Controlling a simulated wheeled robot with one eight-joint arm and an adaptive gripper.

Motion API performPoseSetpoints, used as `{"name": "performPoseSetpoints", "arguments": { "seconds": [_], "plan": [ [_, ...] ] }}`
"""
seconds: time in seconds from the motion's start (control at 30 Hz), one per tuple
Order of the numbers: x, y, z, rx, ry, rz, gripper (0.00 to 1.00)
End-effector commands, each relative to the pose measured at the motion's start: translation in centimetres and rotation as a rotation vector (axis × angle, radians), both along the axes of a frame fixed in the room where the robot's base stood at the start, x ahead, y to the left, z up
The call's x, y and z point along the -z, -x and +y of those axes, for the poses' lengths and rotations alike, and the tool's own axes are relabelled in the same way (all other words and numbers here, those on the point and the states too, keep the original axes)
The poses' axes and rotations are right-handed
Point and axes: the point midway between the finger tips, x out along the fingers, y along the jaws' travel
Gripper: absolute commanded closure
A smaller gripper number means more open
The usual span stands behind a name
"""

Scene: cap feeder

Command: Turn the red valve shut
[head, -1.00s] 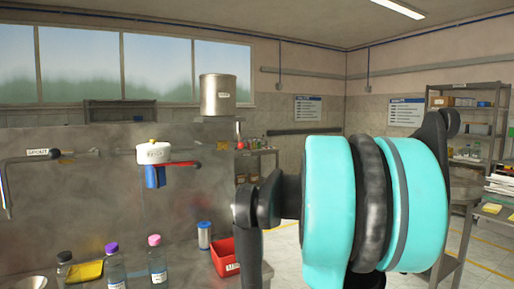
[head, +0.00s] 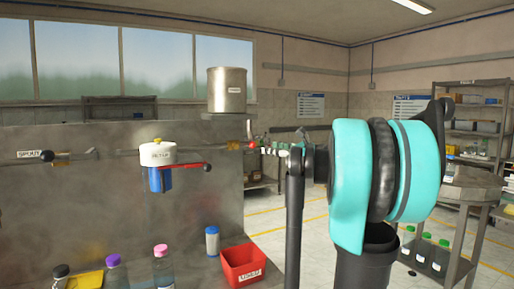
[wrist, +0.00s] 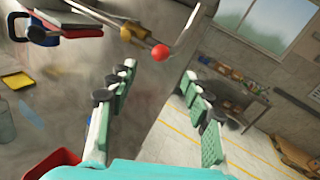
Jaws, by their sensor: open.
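A pipe runs along the grey panel. A short lever with a red ball knob (head: 250,146) stands at the panel's right end; in the wrist view the red knob (wrist: 160,52) sits beside a brass fitting (wrist: 132,34). A red flat handle (head: 186,165) with a black knob lies under the white-capped meter (head: 157,154); it also shows in the wrist view (wrist: 68,18). I cannot tell for certain which is the valve. My gripper (head: 282,153) is right of the red knob. In the wrist view its fingers (wrist: 160,76) are apart and empty, with the knob beyond them.
A red bin (head: 242,265), a blue-capped jar (head: 212,241) and several bottles (head: 161,266) stand below on the bench. A metal canister (head: 227,90) stands atop the panel. Shelving (head: 473,125) and a side table (head: 470,190) are at the right.

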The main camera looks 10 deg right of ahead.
Motion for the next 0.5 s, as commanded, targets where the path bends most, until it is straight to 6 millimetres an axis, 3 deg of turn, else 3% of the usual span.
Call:
{"name": "performPoseSetpoints", "arguments": {
  "seconds": [0.2, 0.5],
  "plan": [
    [0.0, -3.3, 2.9, -0.003, 0.001, 0.0, 0.5],
    [0.0, -6.1, 5.1, -0.001, 0.001, 0.0, 0.5]
  ]
}}
